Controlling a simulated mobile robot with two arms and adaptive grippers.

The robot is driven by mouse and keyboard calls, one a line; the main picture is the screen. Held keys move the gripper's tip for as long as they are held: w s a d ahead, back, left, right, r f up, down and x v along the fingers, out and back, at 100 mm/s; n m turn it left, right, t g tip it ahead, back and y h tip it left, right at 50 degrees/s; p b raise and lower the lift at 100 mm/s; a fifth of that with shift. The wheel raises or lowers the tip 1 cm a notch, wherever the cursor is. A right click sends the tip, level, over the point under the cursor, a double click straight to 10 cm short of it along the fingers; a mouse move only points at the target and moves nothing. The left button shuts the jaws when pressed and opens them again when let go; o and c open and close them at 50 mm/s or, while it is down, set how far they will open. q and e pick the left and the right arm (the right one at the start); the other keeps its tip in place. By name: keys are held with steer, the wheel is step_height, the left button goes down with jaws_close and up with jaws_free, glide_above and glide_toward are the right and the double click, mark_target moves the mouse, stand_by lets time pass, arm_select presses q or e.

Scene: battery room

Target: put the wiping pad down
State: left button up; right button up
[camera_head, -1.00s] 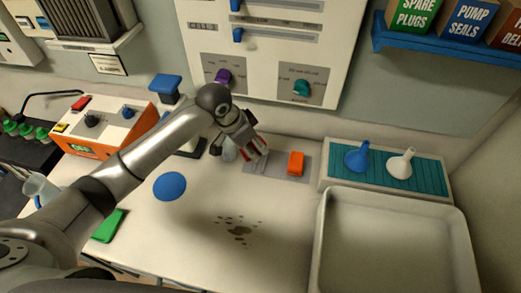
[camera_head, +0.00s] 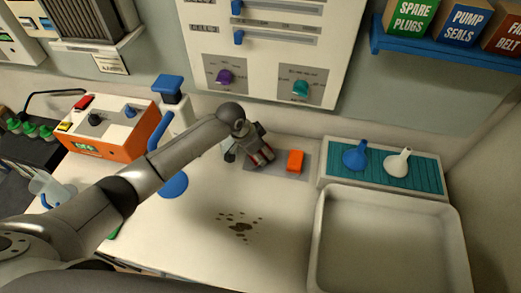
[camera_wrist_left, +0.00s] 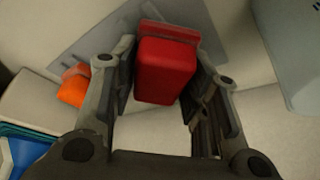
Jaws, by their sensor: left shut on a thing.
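The wiping pad, a red block (camera_wrist_left: 167,68), is between the fingers of my left gripper (camera_wrist_left: 165,95) in the left wrist view. In the head view, my left gripper (camera_head: 262,158) is shut on it, low over the left part of a grey mat (camera_head: 303,167). Only a little red shows there between the fingers. I cannot tell whether the pad touches the mat. An orange block (camera_head: 295,161) sits on the mat just to the right of the gripper; it also shows in the left wrist view (camera_wrist_left: 73,90). My right gripper is not in view.
A large empty tray (camera_head: 318,235) stands at the right. Behind it, blue (camera_head: 355,157) and white (camera_head: 397,163) funnels stand on a teal rack. A brown stain (camera_head: 240,227) marks the clear table front. A blue disc (camera_head: 174,186) lies partly behind my arm.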

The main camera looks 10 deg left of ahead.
arm_select(q)
steer(key=shift+f, duration=0.3)
steer(key=shift+s+f, duration=0.25)
steer(key=shift+f, duration=0.05)
steer(key=o, duration=0.7)
steer(key=shift+f, duration=0.1)
steer(key=shift+o, duration=1.1)
steer(key=shift+w+f, duration=0.15)
steer(key=shift+f, duration=0.05)
steer(key=shift+r, duration=0.1)
steer(key=shift+r, duration=0.45)
steer(key=b+v, duration=0.1)
steer(key=v, duration=1.1)
steer(key=shift+r, duration=0.4)
steer(key=shift+w, duration=0.1)
